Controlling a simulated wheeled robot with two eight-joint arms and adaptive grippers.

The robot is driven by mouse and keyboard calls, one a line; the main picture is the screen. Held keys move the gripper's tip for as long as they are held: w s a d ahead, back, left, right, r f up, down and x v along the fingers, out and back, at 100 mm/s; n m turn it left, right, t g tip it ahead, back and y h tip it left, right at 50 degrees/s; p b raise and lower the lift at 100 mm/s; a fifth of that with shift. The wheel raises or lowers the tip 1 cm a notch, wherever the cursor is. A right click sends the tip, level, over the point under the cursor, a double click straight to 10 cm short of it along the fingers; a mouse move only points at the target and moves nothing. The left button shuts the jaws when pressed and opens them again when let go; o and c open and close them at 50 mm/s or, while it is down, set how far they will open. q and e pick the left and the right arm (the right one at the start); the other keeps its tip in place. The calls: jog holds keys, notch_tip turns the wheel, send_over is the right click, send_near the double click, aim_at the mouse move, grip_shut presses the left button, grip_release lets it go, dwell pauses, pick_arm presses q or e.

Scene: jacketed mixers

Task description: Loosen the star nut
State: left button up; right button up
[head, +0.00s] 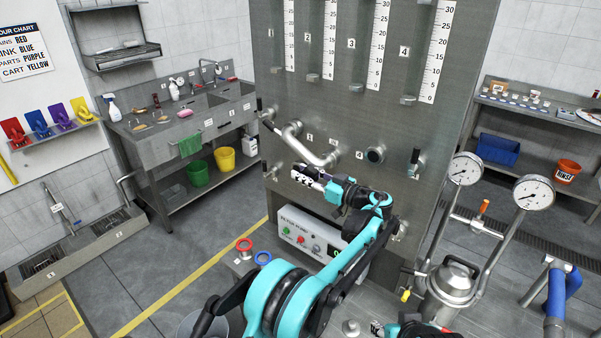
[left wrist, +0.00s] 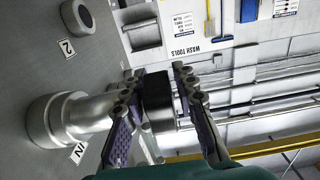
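My left gripper (head: 303,178) is in front of the steel panel, below a bent steel pipe. In the left wrist view its two fingers (left wrist: 160,88) stand on either side of a dark round piece (left wrist: 158,100) with a steel collar, beside the steel fitting (left wrist: 50,120) marked IN. This dark piece may be the star nut; its shape is mostly hidden by the fingers. I cannot tell whether both fingers touch it. My right gripper (head: 385,328) shows only partly at the bottom edge, and its fingers are not clear.
The steel panel (head: 385,115) has a bent pipe (head: 318,152), a port (head: 375,154) and black-handled valves. A control box (head: 305,235) sits below. Red (head: 244,245) and blue (head: 263,258) rings lie in front. Two gauges (head: 466,168) stand at the right.

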pick_arm(q)
jog(key=shift+w+a, duration=0.4)
jog(key=shift+a, duration=0.15)
grip_shut()
jog(key=shift+s+d+f+g+h+p, duration=0.15)
jog(key=shift+f+g+h+p, duration=0.15)
jog(key=shift+g+h+p, duration=0.5)
jog(key=shift+s+d+f+g+h+p, duration=0.1)
jog(key=shift+f+g+h+p, duration=0.2)
jog(key=shift+g+h+p, duration=0.45)
jog(key=shift+s+d+f+g+h+p, duration=0.15)
jog(key=shift+f+g+h+p, duration=0.25)
jog(key=shift+h+p, duration=0.65)
jog(key=shift+w+h, duration=0.1)
jog(key=shift+h, duration=0.2)
